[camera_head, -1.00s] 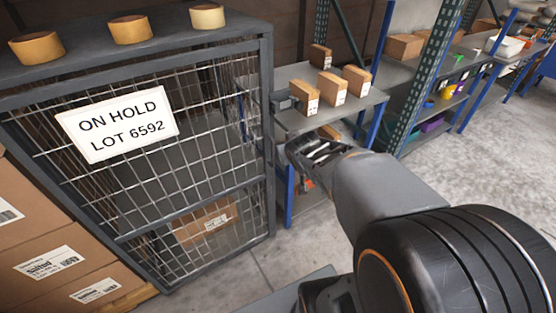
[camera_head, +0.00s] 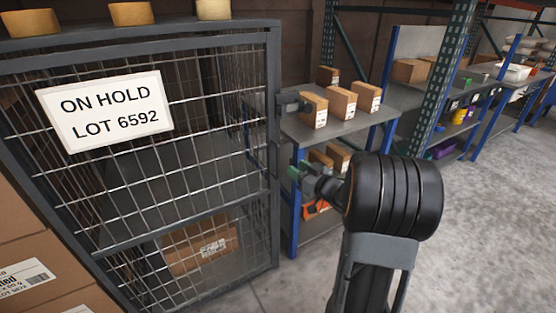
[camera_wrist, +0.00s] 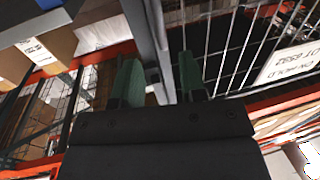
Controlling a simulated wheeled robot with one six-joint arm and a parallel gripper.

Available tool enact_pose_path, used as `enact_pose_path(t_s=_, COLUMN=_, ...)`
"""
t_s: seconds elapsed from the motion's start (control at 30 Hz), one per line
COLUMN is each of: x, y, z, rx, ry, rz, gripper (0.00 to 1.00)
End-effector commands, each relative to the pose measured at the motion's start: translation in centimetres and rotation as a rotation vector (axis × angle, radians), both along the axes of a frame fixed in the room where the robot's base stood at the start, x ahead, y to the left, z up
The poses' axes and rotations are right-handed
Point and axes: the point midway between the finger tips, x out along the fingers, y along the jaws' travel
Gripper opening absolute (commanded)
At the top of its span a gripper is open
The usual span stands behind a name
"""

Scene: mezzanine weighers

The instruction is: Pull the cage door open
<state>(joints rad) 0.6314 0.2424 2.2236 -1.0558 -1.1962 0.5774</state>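The cage door (camera_head: 205,205) is a dark grey frame with wire mesh and stands shut as far as I can see. It carries a white sign reading ON HOLD LOT 6592 (camera_head: 105,110). A dark upright handle (camera_head: 275,160) is on its right edge, with a grey latch block (camera_head: 290,105) above. My gripper (camera_head: 296,173) is just right of the handle. In the wrist view my gripper (camera_wrist: 158,80) has its green fingers apart, with the grey upright frame (camera_wrist: 143,25) showing between and beyond them. I cannot tell whether they touch the handle.
A labelled carton (camera_head: 200,250) lies inside the cage. Tape rolls (camera_head: 130,14) stand on top. A blue-legged shelf (camera_head: 345,130) with small cartons stands close behind my gripper. Stacked cartons (camera_head: 30,260) are at the left. Grey floor (camera_head: 480,220) is open at the right.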

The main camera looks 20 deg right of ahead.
Motion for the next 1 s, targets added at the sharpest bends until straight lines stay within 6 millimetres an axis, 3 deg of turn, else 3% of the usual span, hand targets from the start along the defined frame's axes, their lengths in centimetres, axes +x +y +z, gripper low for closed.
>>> enact_pose_path(t_s=0.2, x=4.2, y=1.5, z=-0.2, rx=0.0, ry=0.001, rz=0.002, gripper=0.39)
enact_pose_path(t_s=0.5, x=8.1, y=2.7, z=-0.1, rx=0.0, ry=0.001, rz=0.0, gripper=0.39)
enact_pose_path(t_s=1.0, x=9.3, y=3.0, z=0.0, rx=0.0, ry=0.001, rz=-0.003, gripper=0.39)
